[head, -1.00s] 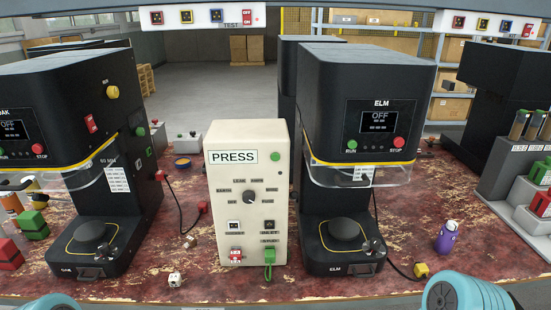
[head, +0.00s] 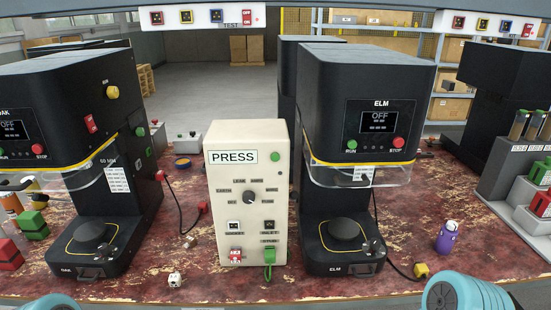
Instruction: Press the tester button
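The tester (head: 226,207) is a cream upright box labelled PRESS, standing mid-bench between two black machines. A round green button (head: 275,157) sits at the upper right of its front. Below are a dark rotary knob (head: 249,198), a white socket (head: 234,226), a dark socket (head: 269,226), a red plug (head: 235,256) and a green plug (head: 269,256) with a green loop. Neither gripper's fingers are in view, and nothing touches the tester.
The OAK machine (head: 120,130) stands left and the ELM machine (head: 320,100) right, both displays reading OFF. A red plug (head: 203,207) on a black cable, a die (head: 174,279), a purple bottle (head: 447,237) and a yellow plug (head: 421,270) lie about. The bench front before the tester is clear.

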